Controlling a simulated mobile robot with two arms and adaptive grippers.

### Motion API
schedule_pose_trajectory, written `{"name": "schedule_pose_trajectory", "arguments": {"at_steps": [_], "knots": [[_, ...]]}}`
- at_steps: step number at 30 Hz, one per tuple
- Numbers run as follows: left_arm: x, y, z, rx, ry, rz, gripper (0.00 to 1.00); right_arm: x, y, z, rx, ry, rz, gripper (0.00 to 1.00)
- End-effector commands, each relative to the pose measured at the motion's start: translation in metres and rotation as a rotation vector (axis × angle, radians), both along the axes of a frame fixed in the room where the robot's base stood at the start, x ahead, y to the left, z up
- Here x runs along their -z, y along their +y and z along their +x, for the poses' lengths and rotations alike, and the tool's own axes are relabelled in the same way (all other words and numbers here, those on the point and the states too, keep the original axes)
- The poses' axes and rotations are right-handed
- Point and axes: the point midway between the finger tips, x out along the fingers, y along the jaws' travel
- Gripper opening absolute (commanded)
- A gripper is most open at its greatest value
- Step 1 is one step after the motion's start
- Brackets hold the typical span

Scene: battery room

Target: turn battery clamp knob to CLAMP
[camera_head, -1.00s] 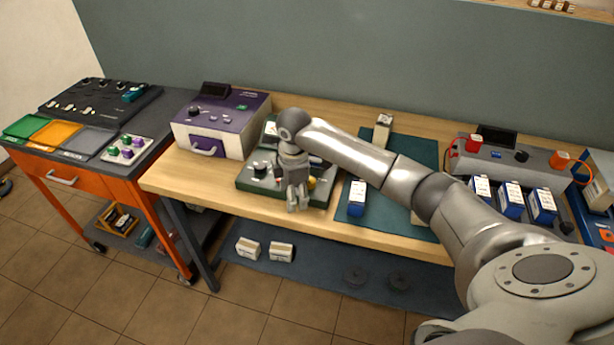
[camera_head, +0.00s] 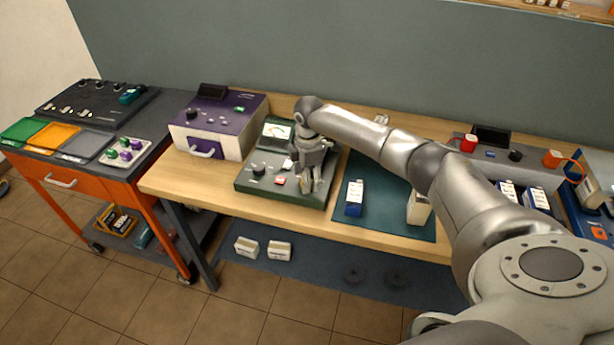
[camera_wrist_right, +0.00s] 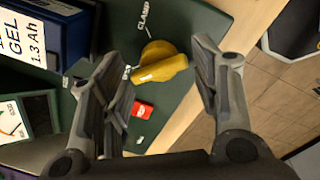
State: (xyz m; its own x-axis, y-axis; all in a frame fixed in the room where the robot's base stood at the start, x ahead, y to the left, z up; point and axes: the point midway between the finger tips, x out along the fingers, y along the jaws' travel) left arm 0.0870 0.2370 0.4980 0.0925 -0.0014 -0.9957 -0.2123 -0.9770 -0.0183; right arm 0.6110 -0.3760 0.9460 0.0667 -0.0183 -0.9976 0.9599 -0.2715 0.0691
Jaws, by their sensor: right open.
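The green tester (camera_head: 240,184) sits on the bench, with its yellow clamp knob (camera_wrist_right: 162,65) showing in the right wrist view. The word CLAMP (camera_wrist_right: 145,18) is printed above the knob there. The white line on the knob's handle points left, toward a small mark by the left finger, not at CLAMP. My right gripper (camera_head: 312,187) is over the tester's right part and largely hides the knob in the head view. In the wrist view my right gripper (camera_wrist_right: 165,92) is open, with the knob seen between its fingers; contact is not visible. My left gripper is not in view.
A red button (camera_wrist_right: 143,110) and a meter (camera_head: 277,132) are on the tester. A blue and white battery (camera_wrist_right: 40,35) is close to the left finger. Another battery (camera_head: 355,198) stands on the teal mat (camera_head: 382,215). A purple charger (camera_head: 222,122) stands left.

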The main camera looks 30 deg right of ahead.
Motion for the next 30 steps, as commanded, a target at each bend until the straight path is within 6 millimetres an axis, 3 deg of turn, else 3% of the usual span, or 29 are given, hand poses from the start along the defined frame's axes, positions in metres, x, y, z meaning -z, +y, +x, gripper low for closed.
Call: {"name": "schedule_pose_trajectory", "arguments": {"at_steps": [5, 13, 21, 30], "knots": [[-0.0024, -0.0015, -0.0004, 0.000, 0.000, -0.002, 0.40, 0.0128, -0.0002, 0.0003, 0.000, 0.001, -0.001, 0.56], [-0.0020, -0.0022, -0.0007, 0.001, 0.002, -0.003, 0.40, 0.0145, -0.0003, 0.0006, -0.001, 0.000, -0.001, 0.56], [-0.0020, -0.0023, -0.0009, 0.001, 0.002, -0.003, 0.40, 0.0145, 0.0000, 0.0002, -0.001, 0.001, -0.001, 0.25], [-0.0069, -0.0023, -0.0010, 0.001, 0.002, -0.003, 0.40, 0.0135, 0.0013, 0.0001, 0.041, 0.002, 0.003, 0.25]]}}
